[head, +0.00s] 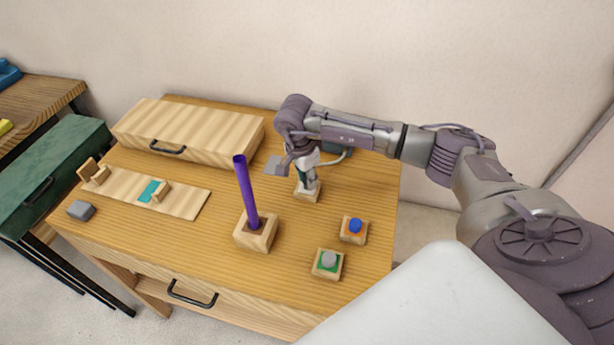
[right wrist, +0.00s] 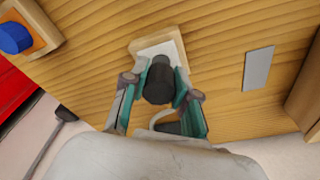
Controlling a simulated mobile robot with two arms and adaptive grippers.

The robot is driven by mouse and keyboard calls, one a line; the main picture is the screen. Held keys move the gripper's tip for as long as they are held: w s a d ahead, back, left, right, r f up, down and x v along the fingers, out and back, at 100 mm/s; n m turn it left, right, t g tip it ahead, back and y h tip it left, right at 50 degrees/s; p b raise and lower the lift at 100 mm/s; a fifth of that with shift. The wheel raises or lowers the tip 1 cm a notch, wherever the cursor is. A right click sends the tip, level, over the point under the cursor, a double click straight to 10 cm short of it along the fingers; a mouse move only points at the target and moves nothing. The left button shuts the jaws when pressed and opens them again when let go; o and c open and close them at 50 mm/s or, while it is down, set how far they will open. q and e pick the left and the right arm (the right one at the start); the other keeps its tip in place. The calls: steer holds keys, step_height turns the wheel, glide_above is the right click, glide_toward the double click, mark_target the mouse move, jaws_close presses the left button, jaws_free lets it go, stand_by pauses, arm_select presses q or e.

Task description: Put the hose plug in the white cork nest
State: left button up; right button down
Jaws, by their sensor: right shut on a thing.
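The hose plug is a dark cylinder (right wrist: 158,82) between the fingers of my right gripper. The right gripper (head: 309,186) is shut on it and points down over the white cork nest. The nest is a small wooden block with a white top; its wooden rim (head: 304,197) shows below the fingers in the head view. In the right wrist view its white top (right wrist: 150,48) shows beside and behind the plug. Whether the plug's lower end is inside the nest or just above it is hidden. My left gripper is not in view.
A purple rod (head: 246,190) stands in a wooden block (head: 256,240). A blue cork (head: 355,225) and a grey cork (head: 328,259) sit in small nests at front right. A wooden case (head: 190,130), a long board (head: 185,205) and a grey block (head: 81,210) lie left.

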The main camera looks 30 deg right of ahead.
steer(key=shift+f+b, duration=0.6)
steer(key=shift+f, duration=0.15)
steer(key=shift+r, duration=0.2)
steer(key=shift+r+p, duration=0.45)
steer(key=shift+r, duration=0.15)
stand_by(1.0)
steer(key=shift+f+b, duration=0.8)
steer(key=shift+b, duration=0.1)
steer(key=c, duration=1.2)
jaws_free()
steer(key=shift+s+a+r+p, duration=0.1)
steer(key=shift+a+r+p, duration=0.2)
steer(key=shift+r+p, duration=1.2)
steer(key=shift+w+a+r+p, duration=0.2)
steer(key=shift+r+p, duration=0.5)
steer(key=shift+r, duration=1.45)
steer(key=shift+s+a+r+p, duration=0.2)
steer(key=shift+a+r+p, duration=0.15)
steer(key=shift+r+p, duration=1.15)
